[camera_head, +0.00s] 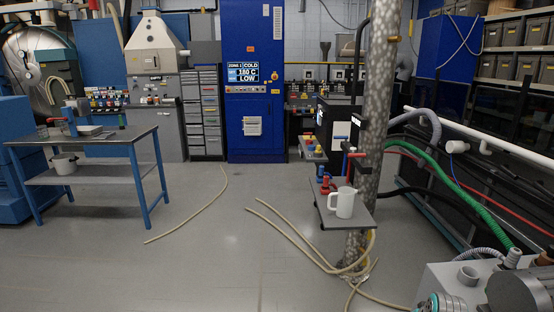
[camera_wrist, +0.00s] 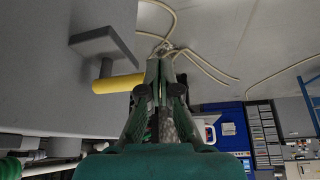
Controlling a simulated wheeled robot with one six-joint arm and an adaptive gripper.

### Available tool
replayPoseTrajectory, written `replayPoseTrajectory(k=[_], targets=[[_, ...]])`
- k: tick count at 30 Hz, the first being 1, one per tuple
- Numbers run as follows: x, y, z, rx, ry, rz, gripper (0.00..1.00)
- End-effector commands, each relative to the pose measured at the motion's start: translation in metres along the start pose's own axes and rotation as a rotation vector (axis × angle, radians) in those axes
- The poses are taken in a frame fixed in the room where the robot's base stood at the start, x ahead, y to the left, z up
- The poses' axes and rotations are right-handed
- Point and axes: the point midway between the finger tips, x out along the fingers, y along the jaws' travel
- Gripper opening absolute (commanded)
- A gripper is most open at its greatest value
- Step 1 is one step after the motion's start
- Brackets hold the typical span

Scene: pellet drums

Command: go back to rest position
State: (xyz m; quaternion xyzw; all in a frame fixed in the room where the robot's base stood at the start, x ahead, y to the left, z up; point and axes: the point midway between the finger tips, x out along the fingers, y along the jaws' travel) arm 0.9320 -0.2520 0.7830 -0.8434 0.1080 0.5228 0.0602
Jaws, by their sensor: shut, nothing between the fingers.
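My gripper (camera_wrist: 162,62) shows in the wrist view with its two green fingers brought together and nothing between them. A yellow cylindrical handle (camera_wrist: 118,84) on a dark grey bracket (camera_wrist: 100,44) lies just left of the fingers in that picture. I cannot tell how far it is from them in depth. The wrist picture looks upside down, with floor at the top and cabinets at the bottom. In the head view I cannot make out my gripper.
A white jug (camera_head: 345,203) stands on a small shelf (camera_head: 328,217) by a mottled pillar (camera_head: 375,120). Beige hoses (camera_head: 290,236) cross the floor. A blue-legged table (camera_head: 90,139) stands left. A grey box (camera_head: 462,283) with fittings is at the bottom right. The middle floor is mostly clear.

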Motion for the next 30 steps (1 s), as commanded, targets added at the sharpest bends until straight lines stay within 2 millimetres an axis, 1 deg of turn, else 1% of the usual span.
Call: replayPoseTrajectory(k=[1, 5, 6, 10, 14, 18, 20, 21, 23, 24, 26, 30], targets=[[0.01, -0.01, 0.021, -0.006, 0.014, -0.002, 0.0], [0.026, -0.031, 0.064, -0.017, 0.069, -0.003, 0.0], [0.03, -0.036, 0.077, -0.02, 0.086, -0.004, 0.0], [0.037, -0.055, 0.121, -0.031, 0.142, -0.008, 0.0], [0.036, -0.071, 0.164, -0.043, 0.198, -0.012, 0.0], [0.028, -0.086, 0.21, -0.055, 0.257, -0.019, 0.0], [0.022, -0.092, 0.229, -0.06, 0.284, -0.023, 0.0], [0.017, -0.096, 0.241, -0.063, 0.301, -0.025, 0.0], [0.009, -0.101, 0.259, -0.069, 0.327, -0.03, 0.0], [0.003, -0.104, 0.271, -0.072, 0.344, -0.033, 0.0], [-0.007, -0.108, 0.289, -0.077, 0.368, -0.038, 0.0], [-0.036, -0.115, 0.327, -0.089, 0.429, -0.052, 0.0]])
